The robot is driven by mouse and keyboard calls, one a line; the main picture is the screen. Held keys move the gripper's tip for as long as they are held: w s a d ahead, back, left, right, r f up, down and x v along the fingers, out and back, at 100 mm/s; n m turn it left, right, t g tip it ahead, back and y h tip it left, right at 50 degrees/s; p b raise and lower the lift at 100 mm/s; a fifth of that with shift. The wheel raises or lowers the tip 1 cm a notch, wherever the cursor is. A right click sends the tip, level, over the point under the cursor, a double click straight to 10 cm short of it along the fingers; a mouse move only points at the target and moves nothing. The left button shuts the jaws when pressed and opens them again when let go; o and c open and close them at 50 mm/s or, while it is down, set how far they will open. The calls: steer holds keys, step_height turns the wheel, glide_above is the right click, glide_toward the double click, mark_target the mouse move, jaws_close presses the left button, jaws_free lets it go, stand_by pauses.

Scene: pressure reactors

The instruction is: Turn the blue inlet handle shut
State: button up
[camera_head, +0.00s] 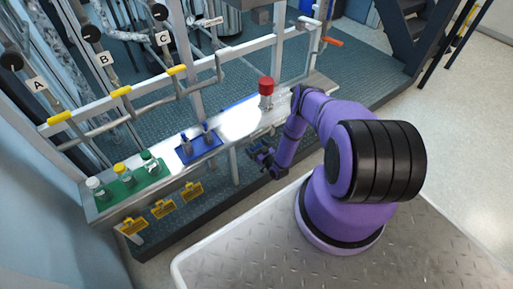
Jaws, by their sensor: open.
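I cannot clearly make out a blue inlet handle on the pipework. A small blue patch (307,6) shows at the top edge, right of centre, but I cannot tell what it is. The yellow handles sit on the pipes under the labels A (60,117), B (121,91) and C (176,70). An orange handle (333,42) sticks out at the right end of the frame. My gripper (262,158) is open and empty, in front of the shelf's front edge and apart from the handles.
The metal shelf (228,128) bears a green tray (128,183) with several capped bottles, a blue tray (204,149) and a red-topped item (265,88). Yellow tags (163,209) hang below its edge.

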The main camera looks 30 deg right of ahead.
steer(key=c, duration=0.9)
steer(key=shift+c, duration=0.2)
